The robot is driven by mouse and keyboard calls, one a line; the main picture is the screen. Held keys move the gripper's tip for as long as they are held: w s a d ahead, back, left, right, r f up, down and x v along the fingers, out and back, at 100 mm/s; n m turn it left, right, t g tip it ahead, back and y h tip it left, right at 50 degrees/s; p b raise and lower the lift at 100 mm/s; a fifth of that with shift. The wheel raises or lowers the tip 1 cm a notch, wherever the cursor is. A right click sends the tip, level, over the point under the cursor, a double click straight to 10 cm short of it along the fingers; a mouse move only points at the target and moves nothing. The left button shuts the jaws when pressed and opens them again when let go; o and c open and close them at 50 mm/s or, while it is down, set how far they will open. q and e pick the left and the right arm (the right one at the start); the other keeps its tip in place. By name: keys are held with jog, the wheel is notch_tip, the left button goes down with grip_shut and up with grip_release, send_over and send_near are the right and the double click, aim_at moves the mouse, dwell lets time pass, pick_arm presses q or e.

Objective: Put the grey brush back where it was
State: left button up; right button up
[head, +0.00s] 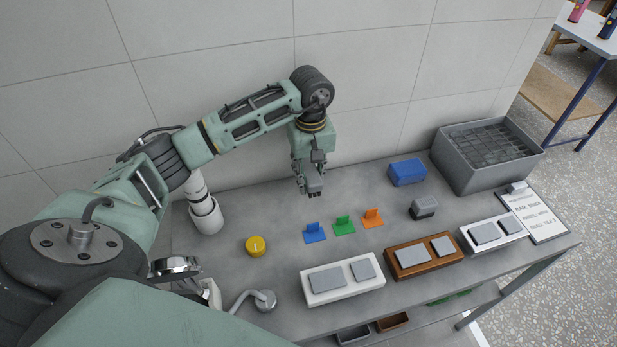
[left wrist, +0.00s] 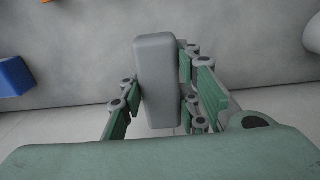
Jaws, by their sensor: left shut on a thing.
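My left gripper (head: 311,188) is shut above the back of the grey counter, near the tiled wall. In the left wrist view a plain grey, rounded block, which I take for the grey brush (left wrist: 157,80), stands between its fingers (left wrist: 155,105). The fingers touch it on both sides. In the head view the brush is mostly hidden by the fingers. It looks held clear of the counter (head: 380,200). My right gripper is not in view.
Blue (head: 315,233), green (head: 344,225) and orange (head: 372,218) tabbed pieces lie in front of the gripper. A grey-and-dark block (head: 424,207), a blue block (head: 407,172) and a grey bin (head: 480,165) stand to the right. A white cylinder (head: 206,215) stands left.

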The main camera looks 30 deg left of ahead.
pick_arm(q)
jog(key=shift+a+f, duration=0.25)
jog(key=shift+f, duration=0.1)
notch_tip(320, 180, down, 3)
jog(key=shift+f+p, duration=0.15)
jog(key=shift+p, duration=0.55)
jog(key=shift+f, duration=0.2)
jog(key=shift+f+b, duration=0.25)
jog(key=shift+b, duration=0.15)
jog(key=o, duration=1.1)
jog(key=shift+r, duration=0.1)
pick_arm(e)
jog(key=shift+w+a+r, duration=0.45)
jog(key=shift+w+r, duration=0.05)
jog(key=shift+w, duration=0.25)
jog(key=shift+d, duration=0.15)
